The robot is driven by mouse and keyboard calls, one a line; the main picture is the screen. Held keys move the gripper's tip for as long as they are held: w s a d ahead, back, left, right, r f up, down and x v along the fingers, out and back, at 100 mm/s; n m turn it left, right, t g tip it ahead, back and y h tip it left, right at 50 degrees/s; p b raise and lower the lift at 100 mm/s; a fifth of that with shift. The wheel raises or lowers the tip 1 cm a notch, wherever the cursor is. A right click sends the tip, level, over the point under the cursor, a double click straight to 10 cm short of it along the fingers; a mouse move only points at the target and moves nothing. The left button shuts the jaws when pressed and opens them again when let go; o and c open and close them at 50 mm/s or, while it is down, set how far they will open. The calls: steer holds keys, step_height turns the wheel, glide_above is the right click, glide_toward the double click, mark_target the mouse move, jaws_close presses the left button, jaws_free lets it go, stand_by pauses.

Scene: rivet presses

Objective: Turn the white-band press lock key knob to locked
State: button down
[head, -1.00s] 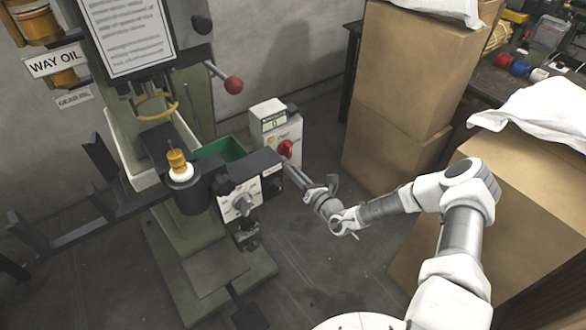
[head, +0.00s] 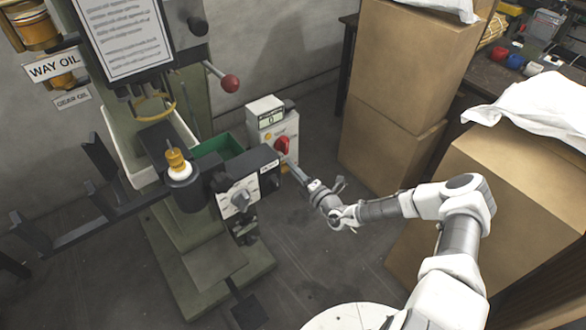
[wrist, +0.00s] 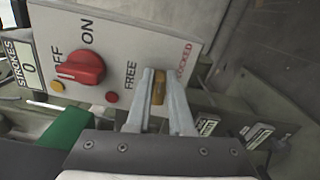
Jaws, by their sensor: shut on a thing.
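The lock key knob (wrist: 158,88) is a small brass-coloured piece on the grey-white panel in the wrist view. It stands between the FREE label on its left and the red LOCKED label on its right. My gripper (wrist: 159,80) is shut on it, one finger on each side. I cannot tell exactly which label the knob points to. In the head view, my gripper (head: 295,170) reaches the front of the control box (head: 265,108), and the knob is hidden there. A white band (head: 180,173) shows on the press, under a yellow-orange part.
A red ON/OFF switch (wrist: 80,68) sits beside the knob, near a yellow button and a red button. A green bin (head: 217,146) is behind. Cardboard boxes (head: 405,80) stand to the right.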

steer(key=shift+f+m, duration=0.2)
steer(key=shift+m, duration=0.6)
steer(key=shift+s, duration=0.1)
steer(key=c, duration=0.8)
jaws_free()
steer(key=p+v, duration=0.2)
steer(key=v, duration=1.5)
steer(key=shift+p, duration=0.3)
steer(key=shift+s+d+r, duration=0.1)
steer(key=shift+d+r, duration=0.05)
